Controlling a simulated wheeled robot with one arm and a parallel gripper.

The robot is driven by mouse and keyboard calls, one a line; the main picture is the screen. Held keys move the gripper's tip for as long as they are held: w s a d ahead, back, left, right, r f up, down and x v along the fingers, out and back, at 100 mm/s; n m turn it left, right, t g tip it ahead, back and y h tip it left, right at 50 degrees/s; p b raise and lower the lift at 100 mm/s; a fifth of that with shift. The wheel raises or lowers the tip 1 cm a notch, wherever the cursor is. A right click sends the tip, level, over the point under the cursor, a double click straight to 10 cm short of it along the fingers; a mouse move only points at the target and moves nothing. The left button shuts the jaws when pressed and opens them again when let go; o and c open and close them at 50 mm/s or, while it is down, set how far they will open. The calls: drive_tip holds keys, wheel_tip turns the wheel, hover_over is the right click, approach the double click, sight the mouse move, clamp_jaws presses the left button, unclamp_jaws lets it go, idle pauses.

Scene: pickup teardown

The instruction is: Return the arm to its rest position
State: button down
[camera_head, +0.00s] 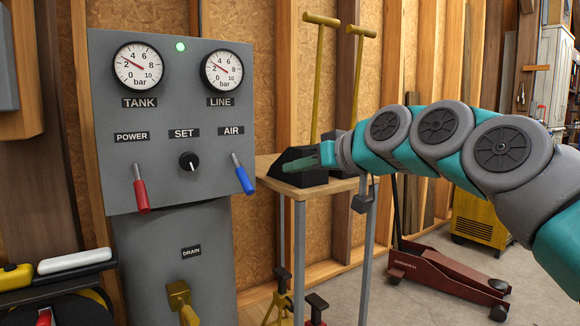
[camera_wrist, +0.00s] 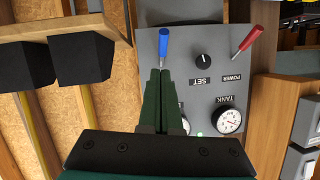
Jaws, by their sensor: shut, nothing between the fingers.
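My gripper (camera_head: 318,155) is at the end of my teal and grey arm, which reaches in from the right in the head view. It points left toward the grey control panel (camera_head: 175,185) and looks apart from it. In the wrist view my gripper (camera_wrist: 160,72) has its two dark green fingers together, with nothing between them. The panel shows upside down beyond the fingers there. The blue AIR lever (camera_head: 243,176) and the red POWER lever (camera_head: 140,190) both hang downward. The black SET knob (camera_head: 189,161) sits between them.
A small wooden stand (camera_head: 270,166) with black blocks (camera_head: 300,178) is behind my gripper. A red floor jack (camera_head: 450,275) and a yellow machine (camera_head: 480,225) are at the right. The green light (camera_head: 180,46) is lit. Open floor lies at the lower right.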

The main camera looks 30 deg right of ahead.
idle(0.4)
drive_tip(key=s+a+f+n+g+p, duration=0.1)
drive_tip(key=s+a+f+g+p, duration=0.25)
drive_tip(key=a+f, duration=0.55)
drive_tip(key=s+a+f+n+g+p, duration=0.1)
drive_tip(key=s+a+f+g+p, duration=0.35)
drive_tip(key=a, duration=0.65)
drive_tip(key=s+f+m+g+h+p, duration=0.1)
drive_tip(key=s+f+g+p, duration=0.1)
drive_tip(key=s+f+g, duration=0.2)
drive_tip(key=s+f+g+h+p, duration=0.1)
drive_tip(key=s+f+g, duration=0.3)
drive_tip(key=s+f, duration=0.7)
drive_tip(key=s, duration=0.4)
drive_tip(key=shift+s+d+m+h+p, duration=0.2)
drive_tip(key=shift+d+m+h+p, duration=0.1)
drive_tip(key=shift+m+p, duration=0.1)
